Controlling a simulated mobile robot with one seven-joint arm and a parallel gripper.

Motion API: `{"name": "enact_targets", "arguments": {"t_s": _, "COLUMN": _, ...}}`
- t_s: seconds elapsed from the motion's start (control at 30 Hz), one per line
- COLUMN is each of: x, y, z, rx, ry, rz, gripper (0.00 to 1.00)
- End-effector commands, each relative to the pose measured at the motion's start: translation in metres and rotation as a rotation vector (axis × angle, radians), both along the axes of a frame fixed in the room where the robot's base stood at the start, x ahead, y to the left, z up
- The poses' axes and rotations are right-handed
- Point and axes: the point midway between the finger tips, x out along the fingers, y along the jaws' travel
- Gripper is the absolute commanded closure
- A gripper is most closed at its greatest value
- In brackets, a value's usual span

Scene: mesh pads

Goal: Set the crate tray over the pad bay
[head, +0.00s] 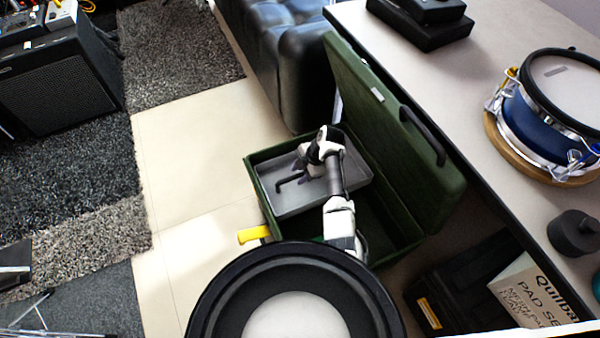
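The open green crate (262,205) stands on the floor beside the table, with its lid (385,120) raised on the right. The shallow grey tray (325,200) is in the upper left part of the crate opening and has a dark bent handle (290,180). The crate's lower right part (385,232) is uncovered and shows dark green inside. I cannot tell which part is the pad bay. My gripper (303,172) is over the tray, beside its handle. Its fingers are small and partly hidden by the wrist, so I cannot tell if they touch the handle.
A yellow piece (253,234) sticks out by the crate's left side. The table (480,110) on the right bears a blue drum (545,120) and black cases (420,22). A black padded seat (285,60) stands behind the crate. Pale floor (185,170) on the left is clear.

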Motion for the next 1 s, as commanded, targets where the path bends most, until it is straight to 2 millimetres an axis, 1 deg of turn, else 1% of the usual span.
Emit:
{"name": "enact_targets", "arguments": {"t_s": 0.17, "x": 0.0, "y": 0.0, "z": 0.0, "rx": -0.001, "ry": 0.0, "rz": 0.0, "gripper": 0.62}}
{"name": "enact_targets", "arguments": {"t_s": 0.2, "x": 0.0, "y": 0.0, "z": 0.0, "rx": -0.001, "ry": 0.0, "rz": 0.0, "gripper": 0.65}}
{"name": "enact_targets", "arguments": {"t_s": 0.47, "x": 0.0, "y": 0.0, "z": 0.0, "rx": -0.001, "ry": 0.0, "rz": 0.0, "gripper": 0.99}}
{"name": "enact_targets", "arguments": {"t_s": 0.5, "x": 0.0, "y": 0.0, "z": 0.0, "rx": -0.001, "ry": 0.0, "rz": 0.0, "gripper": 1.0}}
{"name": "enact_targets", "arguments": {"t_s": 0.77, "x": -0.001, "y": 0.0, "z": 0.001, "rx": -0.001, "ry": 0.0, "rz": -0.001, "gripper": 1.0}}
{"name": "enact_targets", "arguments": {"t_s": 0.87, "x": -0.005, "y": -0.002, "z": 0.001, "rx": 0.0, "ry": 0.001, "rz": -0.002, "gripper": 1.0}}
{"name": "enact_targets", "arguments": {"t_s": 1.0, "x": -0.017, "y": -0.006, "z": 0.003, "rx": 0.002, "ry": 0.002, "rz": -0.003, "gripper": 1.0}}
